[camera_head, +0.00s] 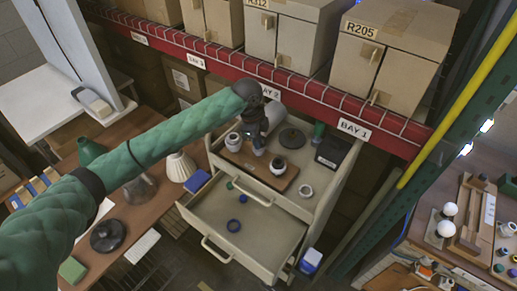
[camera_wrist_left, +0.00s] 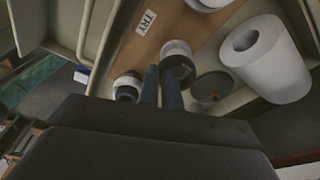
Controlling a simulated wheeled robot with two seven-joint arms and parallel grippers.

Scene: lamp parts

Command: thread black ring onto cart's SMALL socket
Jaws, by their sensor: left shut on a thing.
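The cart (camera_head: 325,199) stands at the centre with a brown board (camera_head: 254,172) on its top. My left gripper (camera_head: 258,148) reaches down over the board. In the left wrist view its two fingers (camera_wrist_left: 161,75) are close together, shut on a black ring (camera_wrist_left: 181,69) at the tips. A white round socket (camera_wrist_left: 175,47) is right by the ring; I cannot tell whether the ring is around it. Another white socket with a dark band (camera_head: 278,165) stands to the right of the gripper; it also shows in the left wrist view (camera_wrist_left: 125,90). The right gripper is not in view.
A white roll (camera_wrist_left: 265,60) and dark disc (camera_head: 292,138) lie behind the board. A black box (camera_head: 333,152) and white ring (camera_head: 306,190) are to the right. The open drawer (camera_head: 262,232) holds blue and green rings. A red shelf beam (camera_head: 300,88) runs behind.

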